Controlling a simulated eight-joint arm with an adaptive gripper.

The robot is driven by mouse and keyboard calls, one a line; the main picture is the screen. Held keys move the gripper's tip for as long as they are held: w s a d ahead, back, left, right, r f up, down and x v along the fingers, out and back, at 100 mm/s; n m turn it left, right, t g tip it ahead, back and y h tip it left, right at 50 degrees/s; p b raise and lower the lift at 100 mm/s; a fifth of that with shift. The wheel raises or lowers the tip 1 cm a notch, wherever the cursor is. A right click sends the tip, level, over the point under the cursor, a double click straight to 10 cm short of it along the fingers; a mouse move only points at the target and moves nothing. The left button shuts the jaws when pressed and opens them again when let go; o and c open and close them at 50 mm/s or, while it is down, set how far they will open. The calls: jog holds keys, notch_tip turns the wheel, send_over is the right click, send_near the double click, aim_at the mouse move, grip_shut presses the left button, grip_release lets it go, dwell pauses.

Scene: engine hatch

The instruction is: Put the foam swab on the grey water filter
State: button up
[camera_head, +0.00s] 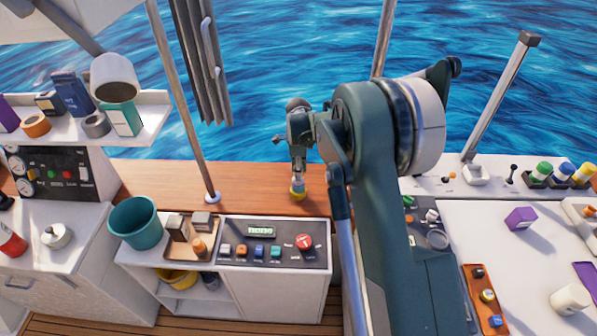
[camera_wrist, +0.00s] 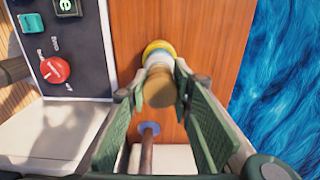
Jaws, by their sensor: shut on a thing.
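My gripper (camera_head: 298,170) points down over the wooden ledge behind the control panel. It is shut on an upright piece with a tan top, a pale middle and a wide yellow lower end, which looks like the foam swab (camera_head: 298,190). In the wrist view the swab (camera_wrist: 159,76) sits between the far ends of my gripper's green fingers (camera_wrist: 160,92). I cannot tell whether its yellow end touches the wood. I cannot say surely which thing is the grey water filter; a grey block (camera_head: 202,220) in the wooden tray and a round grey piece (camera_head: 437,239) at the right are possible.
The control panel (camera_head: 262,250) with a red knob (camera_wrist: 54,70) is in front of the ledge. A teal bucket (camera_head: 135,223) stands left of the tray. A slim pole (camera_head: 181,95) rises from the ledge. The white worktop (camera_head: 480,240) at right has some free room.

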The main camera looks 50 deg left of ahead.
jog(key=shift+f, duration=0.2)
jog(key=o, duration=0.9)
jog(key=shift+r, duration=0.15)
notch_tip(320, 180, up, 12)
jog(key=shift+r, duration=0.1)
dwell(0.4)
dwell(0.4)
